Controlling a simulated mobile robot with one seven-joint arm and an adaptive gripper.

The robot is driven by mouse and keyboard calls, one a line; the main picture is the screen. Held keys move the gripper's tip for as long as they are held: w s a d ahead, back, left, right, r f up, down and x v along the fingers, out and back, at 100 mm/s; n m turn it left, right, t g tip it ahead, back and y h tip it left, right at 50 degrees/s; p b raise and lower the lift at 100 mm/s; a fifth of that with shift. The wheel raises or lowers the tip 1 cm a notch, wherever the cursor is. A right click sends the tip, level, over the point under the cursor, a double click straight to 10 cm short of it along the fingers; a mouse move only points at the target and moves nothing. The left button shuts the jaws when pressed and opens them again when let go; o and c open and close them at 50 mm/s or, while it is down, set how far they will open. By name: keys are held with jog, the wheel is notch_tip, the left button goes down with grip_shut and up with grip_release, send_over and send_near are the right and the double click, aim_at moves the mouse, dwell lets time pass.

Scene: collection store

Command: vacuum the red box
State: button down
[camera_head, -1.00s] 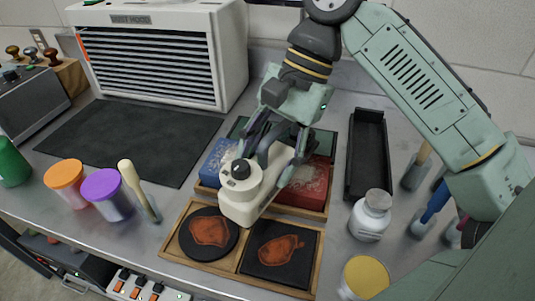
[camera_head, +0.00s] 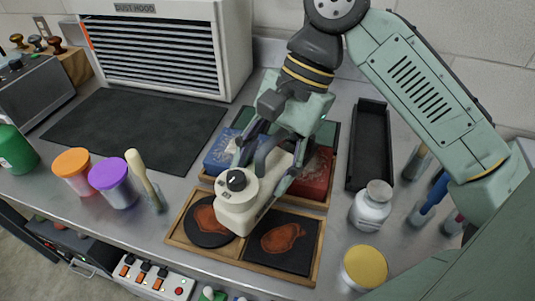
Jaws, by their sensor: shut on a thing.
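A red box (camera_head: 317,176) sits in the right part of a wooden tray (camera_head: 313,201) behind the middle of the bench. Its top carries pale dusty patches, and my gripper partly covers it. A blue box (camera_head: 222,150) sits beside it on the left. My gripper (camera_head: 268,158) is shut on a cream handheld vacuum (camera_head: 241,205) with a black knob on top. The vacuum is tilted, its front end over the front wooden tray, left and in front of the red box. I cannot tell whether its underside touches anything.
The front wooden tray (camera_head: 233,259) holds a round black plate (camera_head: 206,232) and a square black plate (camera_head: 297,256) with orange pieces. A white jar (camera_head: 372,208), a yellow-lidded jar (camera_head: 365,267) and a black tray (camera_head: 369,148) stand right. A dust hood (camera_head: 160,55) and dark mat (camera_head: 135,130) lie left.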

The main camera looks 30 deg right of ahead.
aim_at(284, 160)
jog(key=shift+s+a+f+p, duration=0.1)
jog(key=shift+s+a+p, duration=0.45)
jog(key=shift+s+a, duration=0.6)
jog(key=shift+s+a+p, duration=0.55)
jog(key=shift+s+a, duration=0.4)
jog(key=shift+a, duration=0.35)
jog(key=shift+w+d, duration=1.6)
jog(key=shift+d, duration=0.25)
jog(key=shift+w+d, duration=1.55)
jog(key=shift+d, duration=0.25)
jog(key=shift+s+d, duration=0.85)
jog(key=shift+s, duration=0.05)
jog(key=shift+s+a, duration=1.05)
jog(key=shift+a, duration=0.2)
jog(key=shift+s+a, duration=1)
jog(key=shift+a, duration=0.25)
jog(key=shift+w+d, duration=1.05)
jog(key=shift+d, duration=0.2)
jog(key=shift+w+d, duration=1.05)
jog(key=shift+d, duration=0.2)
